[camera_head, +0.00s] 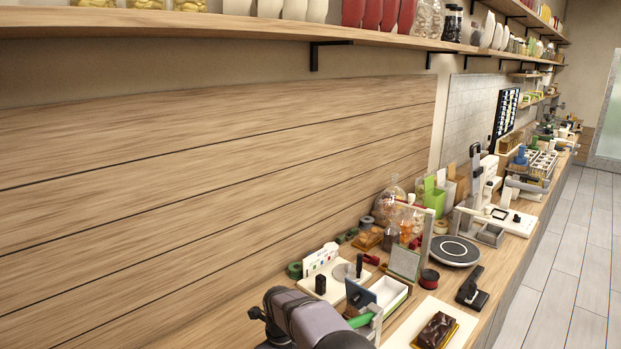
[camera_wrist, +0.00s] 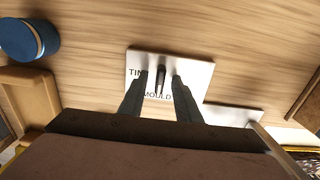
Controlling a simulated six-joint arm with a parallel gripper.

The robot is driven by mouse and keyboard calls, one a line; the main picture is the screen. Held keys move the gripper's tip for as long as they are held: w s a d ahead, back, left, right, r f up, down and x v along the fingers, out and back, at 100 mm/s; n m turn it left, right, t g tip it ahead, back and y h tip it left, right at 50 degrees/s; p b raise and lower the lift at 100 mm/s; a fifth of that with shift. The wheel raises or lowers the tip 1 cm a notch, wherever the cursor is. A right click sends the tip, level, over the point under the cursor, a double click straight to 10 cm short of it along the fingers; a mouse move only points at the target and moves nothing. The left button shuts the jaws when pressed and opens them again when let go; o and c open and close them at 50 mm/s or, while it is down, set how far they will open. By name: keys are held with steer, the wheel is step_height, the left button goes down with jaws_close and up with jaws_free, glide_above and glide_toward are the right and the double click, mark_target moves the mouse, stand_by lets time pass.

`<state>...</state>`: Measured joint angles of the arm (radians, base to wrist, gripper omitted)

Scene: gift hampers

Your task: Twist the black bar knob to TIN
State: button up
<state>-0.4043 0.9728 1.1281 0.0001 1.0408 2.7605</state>
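The black bar knob (camera_wrist: 161,79) stands on a white plate (camera_wrist: 196,72) in the wrist view. The word TIN is printed to its left and MOULD below it. The bar runs nearly up and down in the picture, not clearly in line with TIN. My gripper (camera_wrist: 159,77) is open, with one dark finger on each side of the knob. A gap shows between the bar and each finger, so it is not gripped. How far the fingertips are above the plate I cannot tell. In the head view my arm hides much of the near counter, and I cannot pick out the knob surely.
A blue round container (camera_wrist: 28,40) and a wooden tray (camera_wrist: 27,93) are at the left in the wrist view. In the head view a white box (camera_head: 388,293), a dark slab on a board (camera_head: 436,330) and a black round plate (camera_head: 455,250) crowd the counter.

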steer(key=shift+r, duration=0.15)
steer(key=shift+r+p, duration=2.55)
steer(key=shift+r, duration=0.85)
steer(key=s+d+r+n+t, duration=0.1)
steer(key=s+d+r+n, duration=0.15)
steer(key=r+n, duration=0.4)
steer(key=s+d+r+n+h+p, duration=0.1)
steer(key=s+d+r+n, duration=0.15)
steer(key=r, duration=0.65)
steer(key=s+d+r+n+t, duration=0.1)
steer(key=s+d+r+n, duration=0.15)
steer(key=r+n, duration=0.35)
steer(key=s+d+f+n+g+b, duration=0.1)
steer(key=s+d+f+n+b, duration=0.1)
steer(key=s+d+f+n, duration=0.4)
steer(key=s+d+f+n+g+y+b, duration=0.1)
steer(key=s+d+f+n, duration=0.5)
steer(key=s+f, duration=0.6)
steer(key=shift+s+d+f+b, duration=0.35)
steer(key=shift+s+d+b, duration=0.15)
steer(key=shift+s+d, duration=0.6)
